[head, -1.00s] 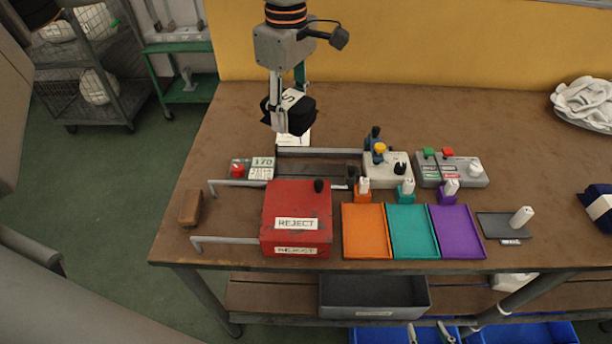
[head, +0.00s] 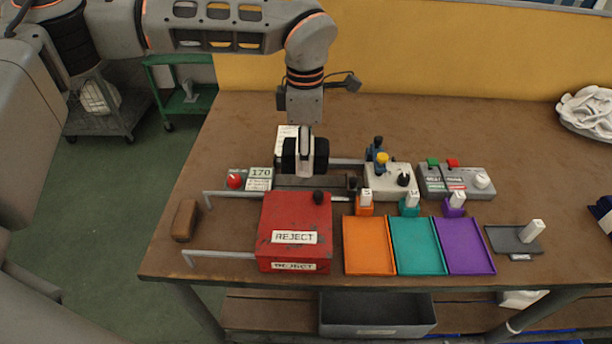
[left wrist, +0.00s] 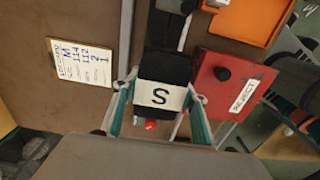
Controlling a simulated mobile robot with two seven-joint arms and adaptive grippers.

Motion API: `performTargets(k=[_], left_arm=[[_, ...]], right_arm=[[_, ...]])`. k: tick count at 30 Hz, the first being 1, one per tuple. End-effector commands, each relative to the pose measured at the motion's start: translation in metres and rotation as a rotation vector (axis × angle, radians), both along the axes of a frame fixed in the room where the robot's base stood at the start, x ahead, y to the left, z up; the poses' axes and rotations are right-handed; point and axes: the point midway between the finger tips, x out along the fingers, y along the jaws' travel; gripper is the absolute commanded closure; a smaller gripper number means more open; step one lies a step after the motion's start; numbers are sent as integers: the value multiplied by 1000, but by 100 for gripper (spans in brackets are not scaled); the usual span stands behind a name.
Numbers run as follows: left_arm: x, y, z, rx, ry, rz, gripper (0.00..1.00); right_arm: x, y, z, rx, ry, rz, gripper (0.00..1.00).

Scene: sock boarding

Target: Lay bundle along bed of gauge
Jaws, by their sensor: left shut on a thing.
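A black bundle (head: 321,156) with a white band is held by my left gripper (head: 305,160). In the left wrist view the bundle (left wrist: 166,68) sits between the two teal-edged fingers, its band marked "S" facing the camera. In the head view it appears over the left part of the gauge's dark bed (head: 330,183), covering some of it. Whether it touches the bed I cannot tell. The gauge's display (head: 261,173) reads 170, beside a red knob (head: 234,181). My right gripper is in neither view.
The red reject box (head: 295,225) stands in front of the bed. Orange (head: 368,246), teal (head: 415,247) and purple (head: 466,247) trays lie to its right. A control box (head: 388,185) stands at the bed's right end. A clipboard (left wrist: 80,63) lies behind the gauge.

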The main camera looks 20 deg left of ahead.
Motion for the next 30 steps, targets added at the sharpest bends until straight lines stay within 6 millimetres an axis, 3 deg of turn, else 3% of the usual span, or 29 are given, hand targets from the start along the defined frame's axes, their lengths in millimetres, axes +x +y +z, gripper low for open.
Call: performTargets(k=[3,10,18,30], left_arm=[[0,0,-19,0,1,-1,82],[0,0,-31,0,0,0,82],[0,0,-67,-1,1,-1,82],[0,0,-70,0,-2,-1,82]], right_arm=[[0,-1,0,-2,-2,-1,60],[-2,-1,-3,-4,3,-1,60],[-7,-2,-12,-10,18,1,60],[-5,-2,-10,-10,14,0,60]])
